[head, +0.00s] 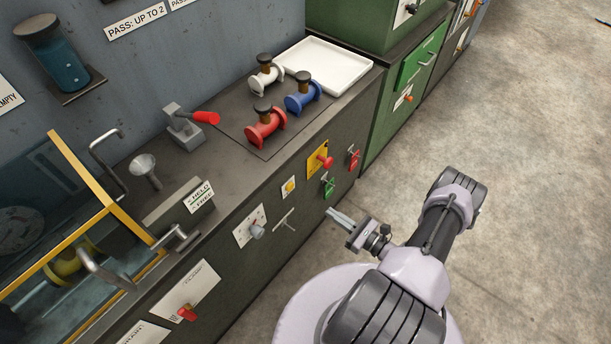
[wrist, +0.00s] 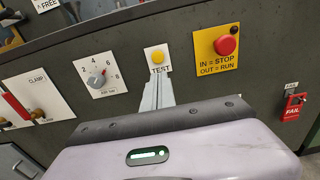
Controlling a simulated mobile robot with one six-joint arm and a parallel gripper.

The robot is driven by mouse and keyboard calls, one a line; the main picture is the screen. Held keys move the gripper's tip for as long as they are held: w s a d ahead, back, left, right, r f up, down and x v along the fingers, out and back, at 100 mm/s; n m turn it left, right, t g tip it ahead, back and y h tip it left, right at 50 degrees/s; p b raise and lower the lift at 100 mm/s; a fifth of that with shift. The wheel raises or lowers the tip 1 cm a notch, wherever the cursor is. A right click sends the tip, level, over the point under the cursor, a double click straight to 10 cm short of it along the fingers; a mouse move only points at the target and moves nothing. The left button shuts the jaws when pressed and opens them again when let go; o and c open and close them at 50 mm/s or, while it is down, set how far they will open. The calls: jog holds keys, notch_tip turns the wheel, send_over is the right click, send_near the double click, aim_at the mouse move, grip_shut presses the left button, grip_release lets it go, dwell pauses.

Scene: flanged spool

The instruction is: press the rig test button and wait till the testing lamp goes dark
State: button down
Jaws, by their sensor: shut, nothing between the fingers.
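The test button (wrist: 158,57) is a round yellow button on a white plate marked TEST, on the dark front panel. In the head view the yellow button (head: 290,187) shows on the cabinet front. My gripper (head: 331,212) is shut and empty in front of the panel. In the wrist view its fingertips (wrist: 158,82) point at the panel just below the TEST lettering, with the button uncovered above them. I cannot tell the exact gap to the panel. I cannot pick out a testing lamp for certain in either view.
Right of the button is a red stop knob (wrist: 226,45) on a yellow plate, then a red FAIL tag (wrist: 293,107). Left is a numbered dial (wrist: 97,79). Red, blue and white spools and a white tray (head: 342,69) are on the bench top. Open floor lies right.

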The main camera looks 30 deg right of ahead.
aim_at(291, 187)
jog(key=b+x, duration=0.1)
jog(key=x, duration=0.5)
jog(key=b+x, duration=0.2)
jog(key=x, duration=0.5)
jog(key=shift+s+a+f, duration=0.1)
jog(key=shift+a, duration=0.1)
jog(key=shift+w+a, duration=0.15)
jog(key=shift+w, duration=0.35)
